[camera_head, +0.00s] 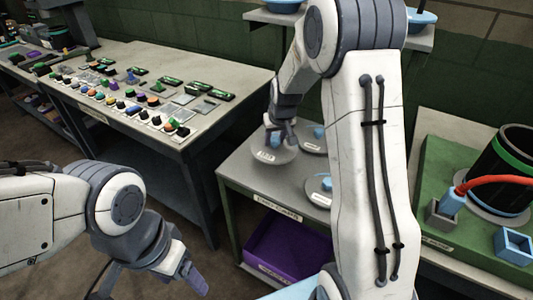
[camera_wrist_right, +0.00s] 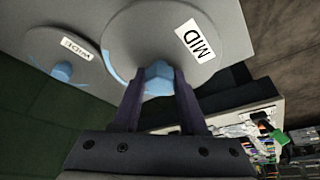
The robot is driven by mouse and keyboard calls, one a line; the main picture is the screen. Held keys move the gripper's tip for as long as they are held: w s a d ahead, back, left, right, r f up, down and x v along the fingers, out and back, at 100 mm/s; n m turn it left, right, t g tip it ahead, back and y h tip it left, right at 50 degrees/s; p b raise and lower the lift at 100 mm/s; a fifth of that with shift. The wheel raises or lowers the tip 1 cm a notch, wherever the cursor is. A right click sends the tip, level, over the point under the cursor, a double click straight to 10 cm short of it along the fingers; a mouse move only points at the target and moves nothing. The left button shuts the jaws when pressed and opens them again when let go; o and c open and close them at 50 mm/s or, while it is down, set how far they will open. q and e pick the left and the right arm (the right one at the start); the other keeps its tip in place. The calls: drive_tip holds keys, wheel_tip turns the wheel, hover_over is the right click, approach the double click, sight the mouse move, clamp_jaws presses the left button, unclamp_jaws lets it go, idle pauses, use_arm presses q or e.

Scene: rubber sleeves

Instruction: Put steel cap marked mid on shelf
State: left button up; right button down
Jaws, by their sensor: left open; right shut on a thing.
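The steel cap marked MID (camera_wrist_right: 200,65) is a round grey disc with a white label and a blue knob in the right wrist view. My right gripper (camera_wrist_right: 158,82) is shut on that knob. In the head view the held cap (camera_head: 268,155) is at the left of the grey stand top, under my right gripper (camera_head: 280,130); I cannot tell whether it touches the stand. A cap marked WIDE (camera_wrist_right: 85,68) lies beside it. The shelf (camera_head: 262,16) is on the back wall, partly hidden by my right arm. My left gripper (camera_head: 150,284) is open and empty, low at the left.
Two other caps (camera_head: 312,148) (camera_head: 314,197) lie on the grey stand (camera_head: 240,176), above a purple bin (camera_head: 285,245). A long bench (camera_head: 225,75) with several small parts is at the left. A green mat (camera_head: 428,205) with a black cylinder (camera_head: 497,165) is at the right.

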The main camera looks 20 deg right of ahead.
sight(261, 146)
drive_tip(key=a+f, duration=0.1)
drive_tip(key=w+a, duration=0.1)
drive_tip(key=w+a+f, duration=0.1)
drive_tip(key=shift+a+f, duration=0.35)
drive_tip(key=shift+a, duration=0.05)
drive_tip(key=shift+f, duration=1.9)
drive_tip(key=shift+f, duration=0.2)
drive_tip(key=shift+c, duration=2.2)
unclamp_jaws()
drive_tip(key=shift+r, duration=0.15)
